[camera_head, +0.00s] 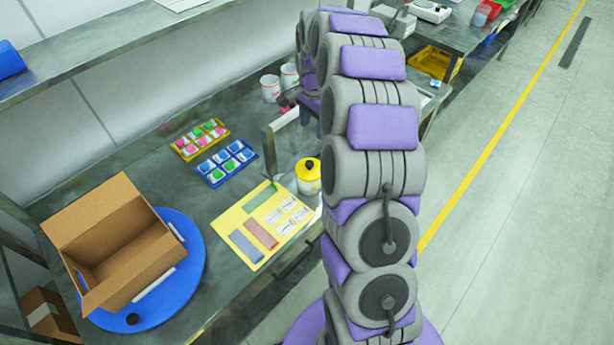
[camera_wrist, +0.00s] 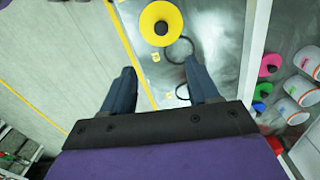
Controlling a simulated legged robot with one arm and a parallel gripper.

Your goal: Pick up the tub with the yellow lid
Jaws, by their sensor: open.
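The tub with the yellow lid (camera_head: 308,178) stands upright on the grey bench, just left of my arm in the head view. Its body is white and the lid has a dark knob. In the wrist view its round yellow lid (camera_wrist: 148,18) shows at the top centre, beyond my fingertips. My gripper (camera_wrist: 163,76) is open, with two dark fingers spread and nothing between them. The fingers are apart from the tub.
A yellow sheet (camera_head: 248,244) with coloured strips and cards lies left of the tub. Blue (camera_head: 238,160) and yellow (camera_head: 186,150) trays hold small coloured pieces. An open cardboard box (camera_head: 112,240) sits on a blue disc (camera_head: 192,272). White cups (camera_head: 270,88) stand behind; an upright panel (camera_head: 268,152) is near the tub.

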